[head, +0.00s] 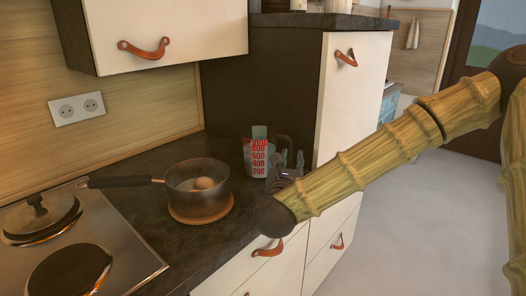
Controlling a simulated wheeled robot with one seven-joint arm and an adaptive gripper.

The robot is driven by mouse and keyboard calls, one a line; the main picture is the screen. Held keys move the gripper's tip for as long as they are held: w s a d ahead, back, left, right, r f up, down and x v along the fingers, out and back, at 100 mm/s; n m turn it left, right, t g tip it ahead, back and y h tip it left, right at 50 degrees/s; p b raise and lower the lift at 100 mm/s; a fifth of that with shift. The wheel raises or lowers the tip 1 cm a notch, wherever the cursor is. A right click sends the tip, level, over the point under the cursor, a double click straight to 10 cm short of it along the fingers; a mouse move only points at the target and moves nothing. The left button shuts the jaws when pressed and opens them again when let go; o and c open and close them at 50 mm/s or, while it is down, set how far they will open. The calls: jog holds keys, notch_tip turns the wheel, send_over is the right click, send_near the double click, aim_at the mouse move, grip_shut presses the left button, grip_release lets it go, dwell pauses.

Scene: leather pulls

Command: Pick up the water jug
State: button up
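The water jug (257,158) is a clear measuring jug with red numbers. It stands upright on the dark countertop near the tall cabinet, with a dark handle-like shape on its right. My arm comes in from the right, and its dark wrist joint is in front of and below the jug. My gripper (284,176) is a small grey shape just right of the jug's lower part, partly hidden by my arm. I cannot tell whether its fingers touch the jug or how far they are apart.
A pot (198,190) with a round item inside sits on a wooden trivet (201,218) left of the jug. The tall cabinet (350,95) stands close behind the jug. Open floor lies to the right.

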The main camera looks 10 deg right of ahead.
aim_at(289, 151)
jog(key=shift+w+a+f, duration=0.1)
jog(key=shift+w, duration=1.1)
jog(key=shift+p+x, duration=0.5)
jog(key=shift+x, duration=2.4)
jog(key=shift+a+f, duration=0.1)
jog(key=shift+a, duration=0.05)
jog(key=shift+c, duration=0.4)
grip_shut()
